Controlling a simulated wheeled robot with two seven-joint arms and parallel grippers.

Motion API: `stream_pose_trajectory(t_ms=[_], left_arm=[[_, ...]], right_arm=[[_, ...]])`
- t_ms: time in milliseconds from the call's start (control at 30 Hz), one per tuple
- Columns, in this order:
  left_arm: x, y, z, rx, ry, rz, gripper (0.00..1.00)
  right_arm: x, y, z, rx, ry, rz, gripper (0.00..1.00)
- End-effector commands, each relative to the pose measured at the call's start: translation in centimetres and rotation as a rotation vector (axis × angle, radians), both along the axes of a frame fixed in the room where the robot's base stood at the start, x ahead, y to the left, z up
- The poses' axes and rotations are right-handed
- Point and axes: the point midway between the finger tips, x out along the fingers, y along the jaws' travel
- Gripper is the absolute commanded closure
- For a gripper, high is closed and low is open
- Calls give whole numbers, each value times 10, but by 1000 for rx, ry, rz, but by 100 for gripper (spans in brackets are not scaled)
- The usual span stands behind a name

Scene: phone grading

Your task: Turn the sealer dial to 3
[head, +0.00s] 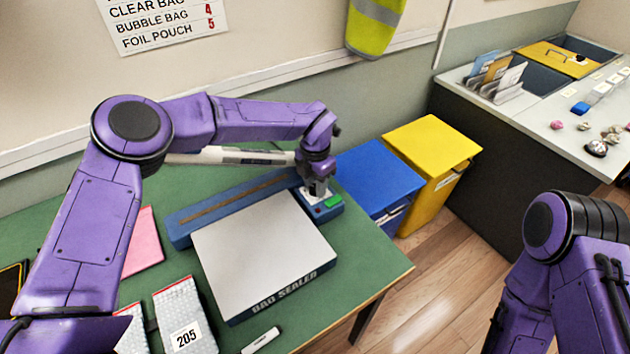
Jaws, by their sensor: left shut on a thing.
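The bag sealer stands on the green table, with a blue sealing bar (230,204) along its back and a pale grey platform (262,252) marked "BAG SEALER" in front. Its control panel is at the bar's right end, with a green patch (333,202) showing. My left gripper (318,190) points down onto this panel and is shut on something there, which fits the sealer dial. The dial and its setting are hidden by the gripper. My right arm shows at the lower right, but its gripper is out of view.
A blue bin (377,178) and a yellow bin (433,150) stand right of the table. Bubble bags (186,318), one labelled 205, a pink sheet (145,243) and a small white item (261,341) lie on the table (365,255). A wall sign (160,22) lists bag types with numbers.

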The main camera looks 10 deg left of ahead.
Motion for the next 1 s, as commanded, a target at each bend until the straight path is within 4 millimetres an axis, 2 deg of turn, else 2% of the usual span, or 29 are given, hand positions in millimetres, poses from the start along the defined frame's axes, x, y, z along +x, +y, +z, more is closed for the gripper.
stream_pose_trajectory(t_ms=[400, 1000], left_arm=[[1, 0, 1, -1, -2, -213, 94], [1, 0, 0, 0, -3, -253, 94]], right_arm=[[0, 0, 8, 0, 0, 0, 48], [0, 0, 8, 0, 0, 0, 48]])
